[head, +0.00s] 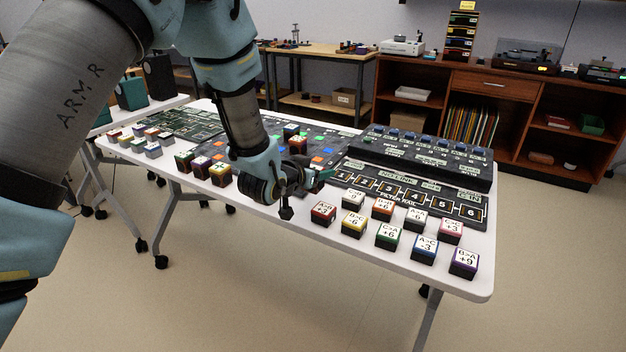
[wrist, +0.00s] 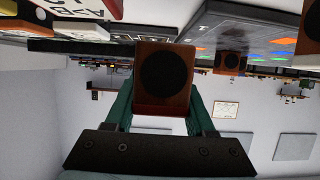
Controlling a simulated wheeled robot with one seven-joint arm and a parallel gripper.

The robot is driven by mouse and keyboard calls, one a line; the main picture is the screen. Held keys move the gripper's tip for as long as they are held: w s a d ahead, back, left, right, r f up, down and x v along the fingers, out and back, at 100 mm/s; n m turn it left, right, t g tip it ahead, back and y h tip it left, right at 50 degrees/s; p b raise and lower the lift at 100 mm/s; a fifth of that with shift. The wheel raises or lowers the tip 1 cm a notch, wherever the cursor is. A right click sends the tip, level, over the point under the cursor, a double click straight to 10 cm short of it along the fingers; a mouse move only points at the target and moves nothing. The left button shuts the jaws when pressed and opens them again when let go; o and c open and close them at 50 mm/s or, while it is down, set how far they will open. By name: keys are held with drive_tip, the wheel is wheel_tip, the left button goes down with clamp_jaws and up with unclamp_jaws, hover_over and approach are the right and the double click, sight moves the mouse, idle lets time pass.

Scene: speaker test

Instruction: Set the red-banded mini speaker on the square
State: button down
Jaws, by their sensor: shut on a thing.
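My gripper (wrist: 160,108) is shut on a small wooden speaker (wrist: 165,75) with a round black cone; a red band (wrist: 160,110) crosses its end nearest my gripper. In the head view my gripper (head: 318,182) is over the table, at the near edge of the dark board; I cannot make out the held speaker clearly there. The dark board (head: 335,137) bears small coloured squares, among them orange, green and blue ones; I cannot tell which is the task's square. Another speaker (wrist: 230,62) stands on this board, which shows in the wrist view (wrist: 215,25).
Several small speakers (head: 201,167) stand left of my gripper on the white table (head: 400,262). Labelled cubes (head: 388,235) fill the right front, before the filter rail (head: 400,190) and a black console (head: 420,150). A circuit board (head: 185,122) lies at the far left.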

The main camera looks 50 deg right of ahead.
sight(318, 198)
drive_tip(key=shift+f, duration=2.25)
drive_tip(key=shift+f, duration=0.15)
drive_tip(key=shift+c, duration=1.2)
unclamp_jaws()
drive_tip(key=shift+r+p, duration=0.3)
drive_tip(key=shift+p, duration=0.1)
drive_tip(key=b+v, duration=0.2)
drive_tip(key=v, duration=1)
drive_tip(key=shift+f, duration=0.15)
